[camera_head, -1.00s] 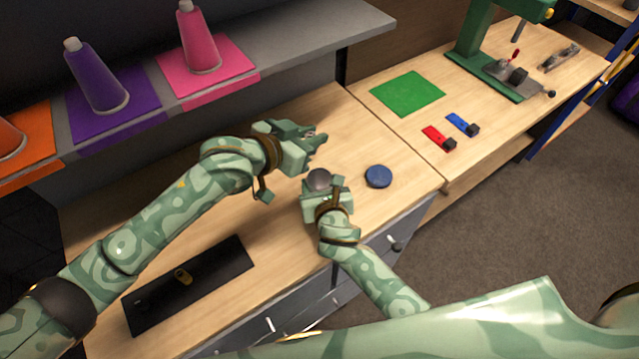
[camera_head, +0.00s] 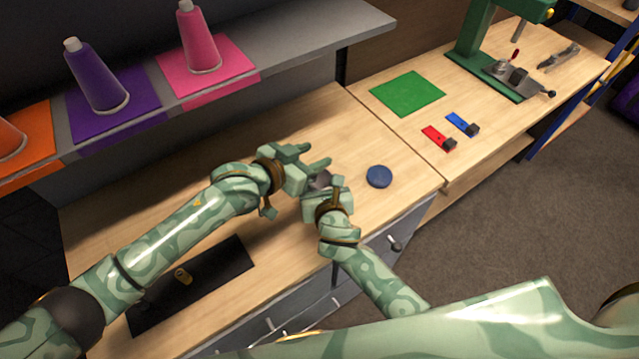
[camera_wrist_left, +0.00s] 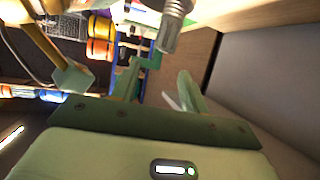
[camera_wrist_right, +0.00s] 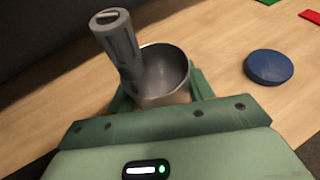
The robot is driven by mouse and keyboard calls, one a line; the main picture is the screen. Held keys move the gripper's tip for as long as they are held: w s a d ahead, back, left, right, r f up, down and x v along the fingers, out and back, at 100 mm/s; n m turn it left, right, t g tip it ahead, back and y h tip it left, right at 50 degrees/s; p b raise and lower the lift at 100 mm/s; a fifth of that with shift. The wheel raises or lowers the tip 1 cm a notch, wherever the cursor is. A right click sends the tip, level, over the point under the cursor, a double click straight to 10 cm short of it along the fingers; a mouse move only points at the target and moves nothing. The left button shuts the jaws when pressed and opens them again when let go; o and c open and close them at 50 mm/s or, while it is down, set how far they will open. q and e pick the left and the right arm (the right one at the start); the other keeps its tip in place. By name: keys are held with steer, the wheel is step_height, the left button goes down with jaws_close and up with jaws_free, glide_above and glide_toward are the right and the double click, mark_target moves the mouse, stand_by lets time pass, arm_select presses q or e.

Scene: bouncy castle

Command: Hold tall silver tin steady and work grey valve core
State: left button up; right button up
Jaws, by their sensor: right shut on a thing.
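The tall silver tin (camera_wrist_right: 165,75) is between the fingers of my right gripper (camera_wrist_right: 160,95), which is shut on it. The grey valve core (camera_wrist_right: 120,45) sticks up out of the tin's open mouth, tilted to the left in the right wrist view. Its lower end is inside the tin. In the left wrist view the valve core (camera_wrist_left: 170,32) is beyond the fingertips. My left gripper (camera_head: 318,157) is open and empty, close beside the tin. In the head view the tin (camera_head: 319,182) is largely hidden by my grippers.
A blue disc (camera_head: 378,176) lies on the wooden worktop right of the tin. A black mat (camera_head: 220,272) lies at the front left. A shelf with coloured cones (camera_head: 200,40) runs behind. Red (camera_head: 437,137) and blue (camera_head: 461,124) pieces and a green mat (camera_head: 408,93) lie farther right.

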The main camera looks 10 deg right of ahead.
arm_select(q)
steer(key=v, duration=1.2)
steer(key=shift+r, duration=0.1)
stand_by(0.4)
arm_select(e)
steer(key=o, duration=1.1)
